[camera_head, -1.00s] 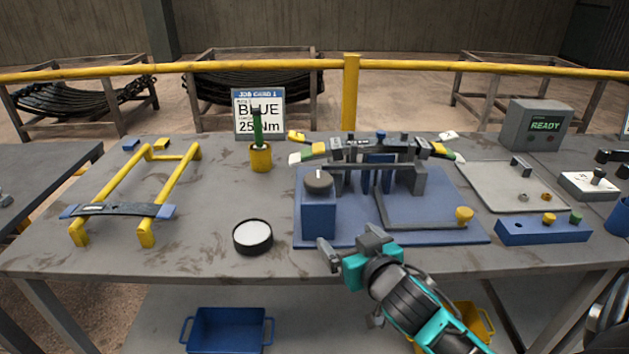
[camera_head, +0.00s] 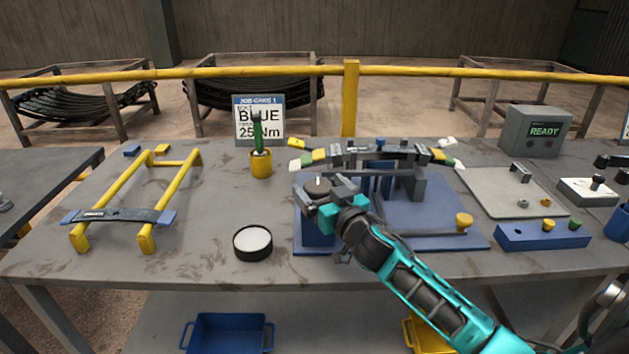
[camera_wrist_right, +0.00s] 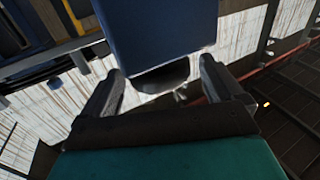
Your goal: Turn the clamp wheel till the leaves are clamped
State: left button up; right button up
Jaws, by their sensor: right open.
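The clamp wheel (camera_head: 318,184) is a dark round knob on top of a blue block (camera_head: 318,232) at the left of the blue fixture plate (camera_head: 425,212). The leaves (camera_head: 378,153) lie as a dark curved stack across the fixture, with coloured tips at both ends. My right gripper (camera_head: 323,192) is open at the wheel, with its fingers seeming to lie either side of it. In the right wrist view the dark wheel (camera_wrist_right: 163,77) shows between the open fingers, below the blue block. I cannot tell if they touch it. My left gripper is not in view.
A round black-rimmed dish (camera_head: 252,242) lies left of the fixture. A yellow stand (camera_head: 180,195) with one leaf is farther left. A yellow cup (camera_head: 261,164) stands behind. A grey box (camera_head: 535,131) reading READY and a blue holder (camera_head: 543,236) are at the right.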

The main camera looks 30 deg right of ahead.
aim_at(314, 181)
jog(key=shift+w+d, duration=0.2)
jog(key=shift+w, duration=1.5)
jog(key=shift+c, duration=0.2)
jog(key=c, duration=0.9)
